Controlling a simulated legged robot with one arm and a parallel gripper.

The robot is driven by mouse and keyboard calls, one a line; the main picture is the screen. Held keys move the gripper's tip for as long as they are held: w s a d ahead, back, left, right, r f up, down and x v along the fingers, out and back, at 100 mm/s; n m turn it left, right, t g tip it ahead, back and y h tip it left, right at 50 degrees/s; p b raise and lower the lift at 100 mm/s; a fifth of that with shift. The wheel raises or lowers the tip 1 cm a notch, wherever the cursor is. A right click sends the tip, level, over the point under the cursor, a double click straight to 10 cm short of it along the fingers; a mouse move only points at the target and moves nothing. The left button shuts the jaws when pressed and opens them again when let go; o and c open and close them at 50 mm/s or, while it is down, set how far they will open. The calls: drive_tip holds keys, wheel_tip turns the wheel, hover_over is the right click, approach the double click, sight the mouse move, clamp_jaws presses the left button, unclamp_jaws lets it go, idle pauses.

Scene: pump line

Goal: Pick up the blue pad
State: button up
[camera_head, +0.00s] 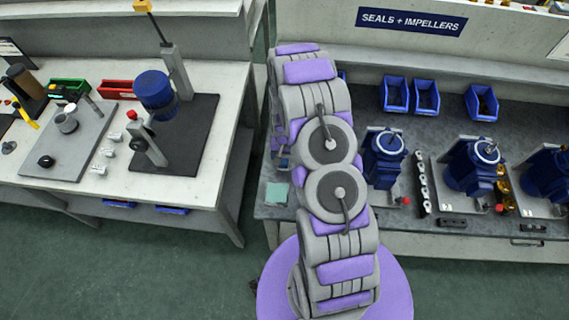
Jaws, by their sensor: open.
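A flat, square, pale blue-green pad (276,193) lies on the grey top of the right bench, near its front left corner. It is the only pad-like thing I make out there. My grey and purple arm rises through the middle of the picture, just right of the pad. My gripper (282,150) is mostly hidden behind the arm; dark parts show at the arm's left edge, above the pad in the picture. It is open, with its fingertips not clear. The pad lies flat and nothing visibly holds it.
Blue pumps (384,158) on plates and blue bins (426,97) stand on the right bench. The left bench (190,188) carries a press with a blue motor (154,92), a green bin (68,88) and a red bin (116,89). A gap separates the benches.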

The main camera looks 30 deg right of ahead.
drive_tip(key=f, duration=0.2)
drive_tip(key=shift+s+a+f, duration=0.1)
drive_tip(key=shift+a+f, duration=0.1)
drive_tip(key=shift+f, duration=0.1)
drive_tip(key=shift+a, duration=0.5)
drive_tip(key=shift+d, duration=0.5)
drive_tip(key=c, duration=0.8)
drive_tip(key=shift+a, duration=0.1)
drive_tip(key=shift+c, duration=1.3)
drive_tip(key=shift+a, duration=0.25)
drive_tip(key=shift+c, duration=0.3)
drive_tip(key=shift+r, duration=0.15)
